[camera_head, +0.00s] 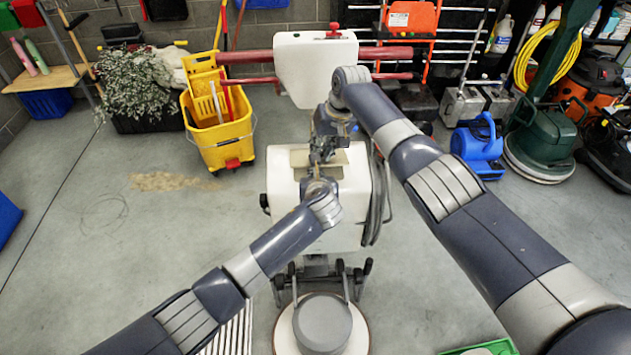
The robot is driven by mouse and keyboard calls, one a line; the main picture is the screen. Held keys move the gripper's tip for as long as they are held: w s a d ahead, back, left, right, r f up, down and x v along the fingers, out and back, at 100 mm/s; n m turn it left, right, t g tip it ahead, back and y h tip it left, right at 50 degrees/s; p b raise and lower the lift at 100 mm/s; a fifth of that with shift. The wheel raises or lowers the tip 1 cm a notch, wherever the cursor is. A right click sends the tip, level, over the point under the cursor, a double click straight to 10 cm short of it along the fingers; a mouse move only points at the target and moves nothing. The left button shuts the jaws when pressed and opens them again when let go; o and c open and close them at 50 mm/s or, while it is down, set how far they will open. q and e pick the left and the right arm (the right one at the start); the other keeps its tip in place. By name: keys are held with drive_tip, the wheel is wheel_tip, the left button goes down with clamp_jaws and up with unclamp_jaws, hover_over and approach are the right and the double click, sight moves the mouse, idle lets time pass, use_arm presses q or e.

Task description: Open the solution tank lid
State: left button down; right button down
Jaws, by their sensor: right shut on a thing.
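The solution tank (281,205) is a white box on the upright floor machine, in the middle of the head view. Its beige lid (298,159) is at the top of the tank, partly hidden by my grippers; I cannot tell how far it is raised. My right gripper (322,156) reaches down from above and is shut on the lid, though its fingertips are small and hard to make out. My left gripper (320,178) is at the lid's near side, just below the right one. Its fingers are too small to tell open from shut.
The machine's white upper housing (312,62) and red handle bar (245,57) stand behind the tank. A yellow mop bucket (222,138) is at the left, a blue blower (476,146) and green floor machine (541,140) at the right.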

drive_tip(key=c, duration=1.7)
unclamp_jaws()
drive_tip(key=shift+s+f, duration=0.1)
drive_tip(key=shift+o, duration=1.4)
drive_tip(key=shift+a, duration=0.1)
use_arm(q)
drive_tip(key=shift+r, duration=0.35)
use_arm(e)
drive_tip(key=shift+s, duration=0.15)
